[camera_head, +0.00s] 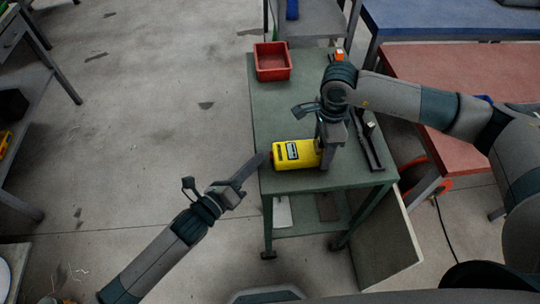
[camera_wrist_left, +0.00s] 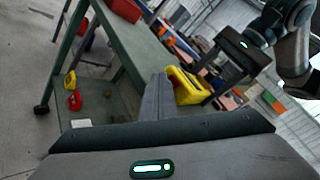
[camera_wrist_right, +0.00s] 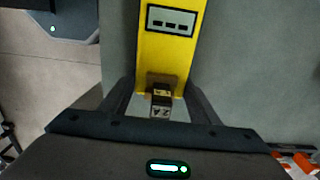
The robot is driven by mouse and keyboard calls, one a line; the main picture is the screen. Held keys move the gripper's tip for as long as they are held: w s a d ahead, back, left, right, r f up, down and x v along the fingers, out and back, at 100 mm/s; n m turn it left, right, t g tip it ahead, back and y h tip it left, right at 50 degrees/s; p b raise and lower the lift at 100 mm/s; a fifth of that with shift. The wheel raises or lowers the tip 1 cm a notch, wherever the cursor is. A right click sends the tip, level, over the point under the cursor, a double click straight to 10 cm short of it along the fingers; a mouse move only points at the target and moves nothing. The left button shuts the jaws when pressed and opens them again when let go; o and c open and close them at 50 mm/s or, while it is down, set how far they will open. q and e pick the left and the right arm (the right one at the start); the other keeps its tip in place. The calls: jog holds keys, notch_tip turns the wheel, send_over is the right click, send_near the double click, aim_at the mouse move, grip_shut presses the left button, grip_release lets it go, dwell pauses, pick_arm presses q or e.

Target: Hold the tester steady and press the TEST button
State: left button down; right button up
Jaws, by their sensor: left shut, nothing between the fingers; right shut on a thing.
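The yellow tester (camera_head: 283,163) lies on the green table near its front edge, with a small dark-framed display on top. My right gripper (camera_head: 323,165) is shut on the tester's right end. In the right wrist view the fingers (camera_wrist_right: 162,105) flank the tester (camera_wrist_right: 153,65), with a small block marked with letters between them. My left gripper (camera_head: 264,158) is shut and empty, its tips close to the tester's left end; I cannot tell whether they touch. The left wrist view shows the closed fingers (camera_wrist_left: 159,92) beside the tester (camera_wrist_left: 187,92). I cannot make out the TEST button.
A red bin (camera_head: 272,75) stands at the back of the green table (camera_head: 275,110). A long dark tool (camera_head: 372,145) lies right of my right gripper. A red-topped table (camera_head: 455,75) stands to the right. The floor at left is open.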

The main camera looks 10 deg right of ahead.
pick_arm(q)
jog(key=shift+d, duration=0.8)
dwell(1.0)
jog(key=shift+a, duration=0.9)
jog(key=a, duration=0.5)
dwell(0.5)
dwell(1.6)
pick_arm(e)
jog(key=o, duration=1.4)
jog(key=shift+c, duration=0.2)
jog(key=shift+r, duration=0.1)
